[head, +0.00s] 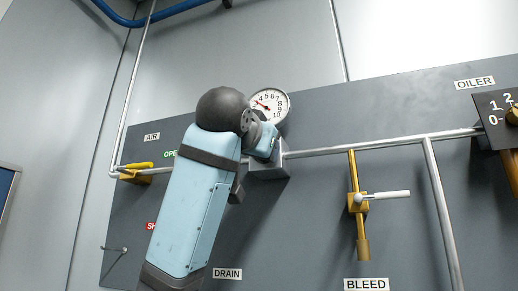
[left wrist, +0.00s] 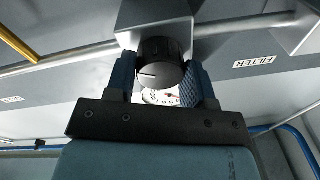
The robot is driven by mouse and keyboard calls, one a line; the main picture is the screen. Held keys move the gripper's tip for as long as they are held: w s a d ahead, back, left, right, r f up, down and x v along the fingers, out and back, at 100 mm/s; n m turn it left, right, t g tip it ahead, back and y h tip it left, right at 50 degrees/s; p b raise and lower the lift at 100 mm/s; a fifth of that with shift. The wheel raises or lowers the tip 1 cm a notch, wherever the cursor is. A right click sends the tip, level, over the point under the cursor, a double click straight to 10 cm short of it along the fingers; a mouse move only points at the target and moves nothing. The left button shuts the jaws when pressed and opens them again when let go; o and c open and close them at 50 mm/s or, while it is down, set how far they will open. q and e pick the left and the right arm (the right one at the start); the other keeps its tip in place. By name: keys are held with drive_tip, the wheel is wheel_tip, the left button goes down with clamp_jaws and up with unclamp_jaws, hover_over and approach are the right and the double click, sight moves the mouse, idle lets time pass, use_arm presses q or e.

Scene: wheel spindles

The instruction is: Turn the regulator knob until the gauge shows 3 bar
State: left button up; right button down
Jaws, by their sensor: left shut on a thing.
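The round white gauge (head: 268,105) stands above the pipe on the grey panel. Its red needle points to the upper left, toward the low numbers; I cannot read the exact value. The black regulator knob (left wrist: 160,65), with a white line on its face, sits between the fingers of my left gripper (left wrist: 160,82) in the left wrist view. The fingers are shut on it from both sides. In the head view my left gripper (head: 264,143) is just below the gauge and hides the knob. Part of the gauge (left wrist: 160,97) also shows behind the knob.
A yellow AIR valve (head: 136,174) is at the left and a brass BLEED valve (head: 358,202) with a white lever is at the right. The OILER dial box (head: 494,128) is at the far right. A pipe (head: 385,141) runs across the panel.

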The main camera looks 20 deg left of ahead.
use_arm(q)
drive_tip(key=o, duration=0.9)
drive_tip(key=s+b, duration=0.1)
drive_tip(key=s, duration=0.3)
drive_tip(key=s+b, duration=0.1)
drive_tip(key=s, duration=0.4)
drive_tip(key=s+f+b, duration=0.1)
drive_tip(key=s, duration=0.3)
drive_tip(key=shift+s+d, duration=0.1)
drive_tip(key=shift+s, duration=0.3)
